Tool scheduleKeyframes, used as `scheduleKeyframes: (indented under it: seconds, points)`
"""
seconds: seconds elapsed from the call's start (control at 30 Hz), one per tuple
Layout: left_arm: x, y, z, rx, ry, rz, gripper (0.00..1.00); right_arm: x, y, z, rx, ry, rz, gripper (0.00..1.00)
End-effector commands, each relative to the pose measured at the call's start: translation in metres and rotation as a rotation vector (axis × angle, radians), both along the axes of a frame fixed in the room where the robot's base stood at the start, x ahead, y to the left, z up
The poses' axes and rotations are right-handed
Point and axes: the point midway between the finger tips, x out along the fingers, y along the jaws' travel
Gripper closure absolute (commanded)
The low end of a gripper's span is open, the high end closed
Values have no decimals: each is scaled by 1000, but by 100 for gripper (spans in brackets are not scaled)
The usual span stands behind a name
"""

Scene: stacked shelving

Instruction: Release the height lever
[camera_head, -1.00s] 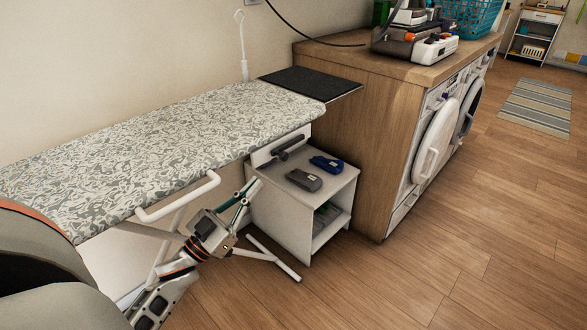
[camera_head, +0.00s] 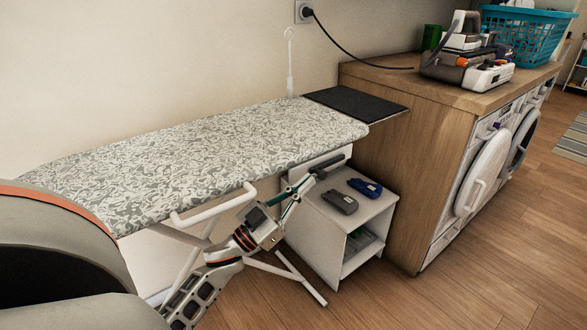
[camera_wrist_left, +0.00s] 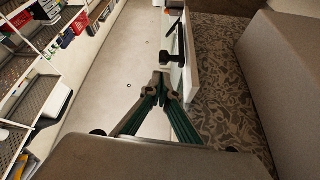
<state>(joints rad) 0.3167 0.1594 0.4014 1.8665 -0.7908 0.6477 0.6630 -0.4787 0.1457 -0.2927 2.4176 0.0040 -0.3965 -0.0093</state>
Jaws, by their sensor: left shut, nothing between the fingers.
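The ironing board (camera_head: 200,150) has a grey patterned cover and runs along the wall. A dark grey lever (camera_head: 328,164), seemingly the height lever, sticks out under its right end. My left gripper (camera_head: 308,183) is shut and empty just below and left of the lever in the head view. In the left wrist view its fingertips (camera_wrist_left: 160,78) meet just short of a dark lever-like part (camera_wrist_left: 172,60). I cannot tell whether they touch it. My right gripper is not in view.
A white open cabinet (camera_head: 325,233) stands below, with a grey device (camera_head: 340,202) and a blue device (camera_head: 366,187) on top. A wooden counter (camera_head: 385,120) with white-doored machines is at right. White board legs (camera_head: 290,275) cross the floor. Floor is clear at front right.

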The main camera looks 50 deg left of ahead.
Motion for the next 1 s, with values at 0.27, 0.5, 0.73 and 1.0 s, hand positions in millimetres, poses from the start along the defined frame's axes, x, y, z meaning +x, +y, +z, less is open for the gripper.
scheduleKeyframes:
  seconds: [0.27,0.5,0.73,1.0]
  points:
    - [29,-4,15,-1,0,0,100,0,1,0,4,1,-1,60]
    - [33,-5,17,-1,1,0,100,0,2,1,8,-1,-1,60]
    - [33,-5,16,-1,0,0,100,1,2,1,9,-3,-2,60]
    - [32,-5,4,-7,-40,0,100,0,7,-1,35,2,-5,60]
